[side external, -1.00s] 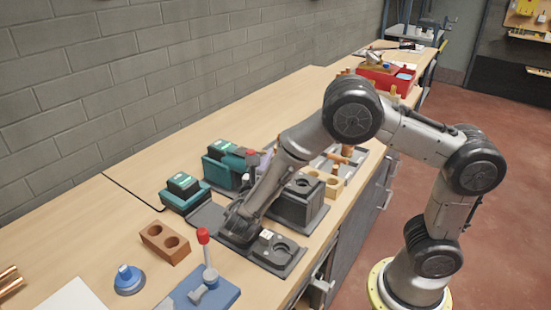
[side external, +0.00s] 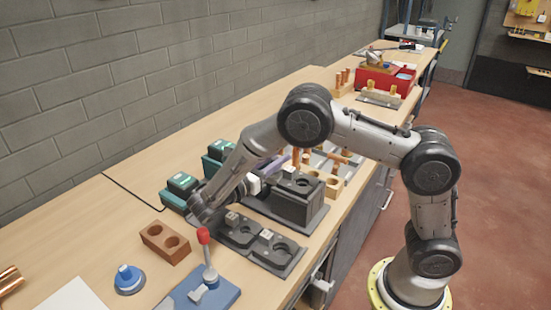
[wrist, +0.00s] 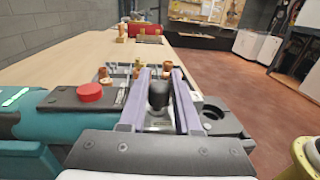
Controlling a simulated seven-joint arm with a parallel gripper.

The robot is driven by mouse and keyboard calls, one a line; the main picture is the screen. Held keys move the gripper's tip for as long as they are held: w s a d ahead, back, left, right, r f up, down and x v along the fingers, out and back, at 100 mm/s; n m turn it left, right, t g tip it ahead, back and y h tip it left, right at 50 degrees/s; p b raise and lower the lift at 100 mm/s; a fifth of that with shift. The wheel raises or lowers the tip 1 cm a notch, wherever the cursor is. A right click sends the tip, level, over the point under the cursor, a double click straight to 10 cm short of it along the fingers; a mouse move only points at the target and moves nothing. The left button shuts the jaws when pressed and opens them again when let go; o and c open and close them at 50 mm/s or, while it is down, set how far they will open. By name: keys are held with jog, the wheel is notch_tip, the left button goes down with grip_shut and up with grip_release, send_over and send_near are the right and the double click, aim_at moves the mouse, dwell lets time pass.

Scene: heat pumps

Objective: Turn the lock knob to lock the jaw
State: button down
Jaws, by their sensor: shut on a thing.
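A black upright knob (wrist: 158,96), seemingly the lock knob, stands between the two lilac fingers of my gripper (wrist: 160,76) in the wrist view. The fingers lie flat on either side of it and are shut on it. The jaw itself cannot be made out clearly. In the side view, my gripper (side external: 280,164) points away over the bench, with its lilac fingers beside the dark block fixture (side external: 290,206). My arm hides the knob there.
A teal tool with a red button (wrist: 90,92) sits left of my fingers. Small copper-coloured parts (wrist: 105,73) stand beyond the fingers.

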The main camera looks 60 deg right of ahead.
jog(key=shift+r, duration=0.1)
jog(key=c, duration=0.6)
grip_release()
jog(key=a, duration=0.4)
jog(key=w+a, duration=0.1)
jog(key=a, duration=0.8)
jog(key=shift+w+a, duration=0.2)
jog(key=shift+a, duration=0.15)
